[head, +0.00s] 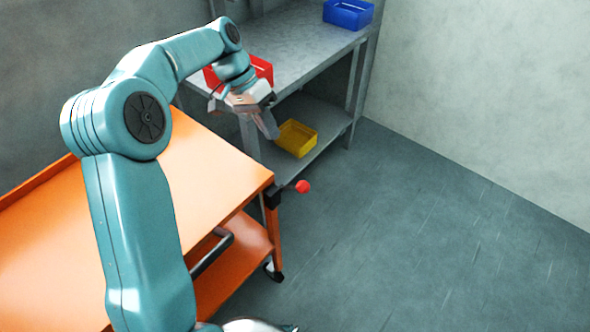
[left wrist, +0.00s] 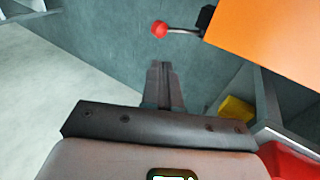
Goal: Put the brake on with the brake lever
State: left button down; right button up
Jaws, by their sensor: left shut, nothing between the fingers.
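The brake lever (head: 301,187) has a red ball knob on a short rod and sticks out from a black mount at the right corner of the orange cart (head: 215,170). My left gripper (head: 272,130) is shut and empty, above and behind the lever in the head view, apart from it. In the left wrist view the red knob (left wrist: 159,29) shows beyond the shut fingertips (left wrist: 160,66), with its rod running right to the black mount. My right gripper is not in view.
A grey workbench (head: 300,55) stands behind the cart with a red bin (head: 262,69) and a blue bin (head: 348,13) on top. A yellow bin (head: 297,138) is on its lower shelf. The floor (head: 430,230) to the right is clear. The cart has a dark handle (head: 212,254).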

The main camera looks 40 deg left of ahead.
aim_at(300, 183)
pick_arm(q)
jog(key=x, duration=1.3)
jog(key=shift+s+d+f, duration=0.1)
jog(key=shift+f, duration=0.1)
jog(key=shift+s+d+f, duration=0.1)
jog(key=shift+s+d, duration=0.05)
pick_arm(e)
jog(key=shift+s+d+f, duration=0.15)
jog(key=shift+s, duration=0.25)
pick_arm(q)
jog(key=shift+f, duration=0.1)
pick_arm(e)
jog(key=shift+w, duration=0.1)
pick_arm(q)
jog(key=shift+b, duration=0.3)
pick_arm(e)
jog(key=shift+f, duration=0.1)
